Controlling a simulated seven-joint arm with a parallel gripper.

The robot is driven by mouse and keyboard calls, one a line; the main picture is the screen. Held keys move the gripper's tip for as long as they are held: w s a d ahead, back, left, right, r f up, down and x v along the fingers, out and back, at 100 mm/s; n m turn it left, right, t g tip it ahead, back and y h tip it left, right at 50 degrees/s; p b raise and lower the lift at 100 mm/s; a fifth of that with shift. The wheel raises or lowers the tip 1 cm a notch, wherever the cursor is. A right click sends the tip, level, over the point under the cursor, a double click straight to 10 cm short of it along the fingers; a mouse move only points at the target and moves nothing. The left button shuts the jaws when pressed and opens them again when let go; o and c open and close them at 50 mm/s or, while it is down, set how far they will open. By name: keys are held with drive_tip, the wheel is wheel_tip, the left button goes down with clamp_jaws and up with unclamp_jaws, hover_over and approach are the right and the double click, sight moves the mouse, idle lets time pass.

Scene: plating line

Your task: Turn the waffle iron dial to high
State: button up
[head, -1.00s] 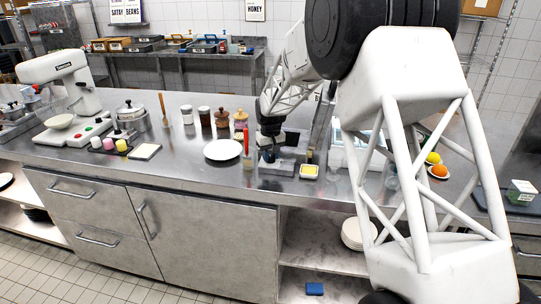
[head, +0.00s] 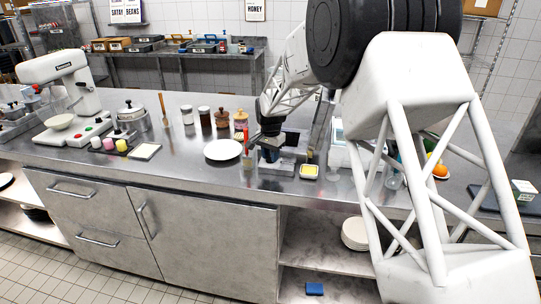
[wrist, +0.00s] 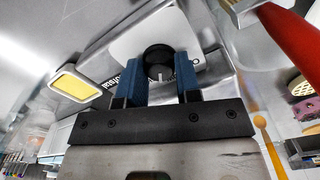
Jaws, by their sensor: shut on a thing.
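The waffle iron (head: 285,168) is a grey metal unit on the steel counter, partly hidden by my arm in the head view. In the wrist view its front panel (wrist: 130,46) is pale, with partly covered lettering. Its black round dial (wrist: 158,55) sits between the blue fingers of my gripper (wrist: 160,75), with a small pale mark on its lower side. My gripper is shut on the dial, one finger at each side. In the head view my gripper (head: 269,154) is at the front of the waffle iron. The dial's scale cannot be read.
A yellow-filled square dish (head: 309,171) stands just right of the waffle iron; a white plate (head: 222,149) lies left. A red-handled tool (wrist: 286,32) is close at the upper right in the wrist view. Jars (head: 205,117) stand behind the plate.

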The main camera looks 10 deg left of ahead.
drive_tip(key=m, duration=0.6)
idle(0.5)
drive_tip(key=o, duration=0.6)
drive_tip(key=shift+o, duration=0.2)
drive_tip(key=shift+r, duration=3.9)
